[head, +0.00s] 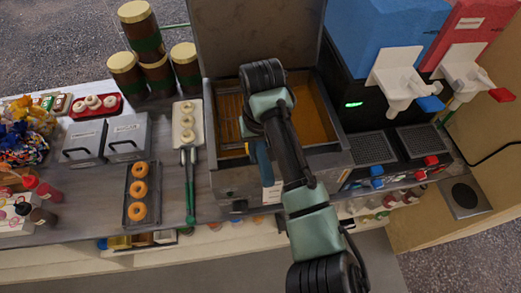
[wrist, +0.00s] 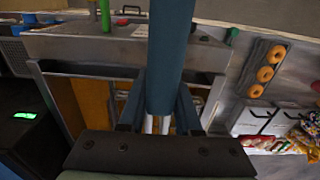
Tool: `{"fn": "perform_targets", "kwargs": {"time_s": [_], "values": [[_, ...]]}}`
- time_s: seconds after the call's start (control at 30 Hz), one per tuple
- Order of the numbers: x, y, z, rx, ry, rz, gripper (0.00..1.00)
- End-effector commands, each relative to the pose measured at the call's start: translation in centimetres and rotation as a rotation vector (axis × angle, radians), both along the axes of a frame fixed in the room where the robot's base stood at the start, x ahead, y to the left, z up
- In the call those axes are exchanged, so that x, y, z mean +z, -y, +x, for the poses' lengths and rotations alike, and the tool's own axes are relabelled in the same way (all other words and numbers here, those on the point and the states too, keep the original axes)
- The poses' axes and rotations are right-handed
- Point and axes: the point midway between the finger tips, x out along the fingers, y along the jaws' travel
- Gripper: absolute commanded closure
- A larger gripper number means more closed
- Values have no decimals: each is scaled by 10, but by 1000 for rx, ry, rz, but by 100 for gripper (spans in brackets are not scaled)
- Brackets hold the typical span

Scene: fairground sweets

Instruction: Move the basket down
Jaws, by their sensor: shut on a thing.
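The fryer (head: 235,184) is a steel box with orange-brown oil (head: 312,115) in its well. My gripper is shut on a thick blue handle (wrist: 171,55), which runs up the middle of the wrist view between the two fingers of my gripper (wrist: 160,100). Two pale rods show at the handle's lower end. In the head view part of the blue handle (head: 263,162) shows below my arm, over the fryer's front. The wire basket (head: 229,118) seems to lie at the left of the well; my arm hides much of it, and its height against the oil is unclear.
Drink dispensers, one blue (head: 400,35) and one red (head: 478,30), stand right of the fryer. To its left are tongs (head: 190,185), a doughnut tray (head: 138,193), lidded steel bins (head: 126,137) and brown jars (head: 142,30). A tall panel rises behind the fryer.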

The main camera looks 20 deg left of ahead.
Motion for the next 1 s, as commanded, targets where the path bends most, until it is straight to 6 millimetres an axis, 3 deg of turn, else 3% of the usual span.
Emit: {"fn": "perform_targets", "kwargs": {"time_s": [0.23,1.0], "values": [[4,-9,13,2,6,2,100],[4,-8,12,1,6,3,100]]}}
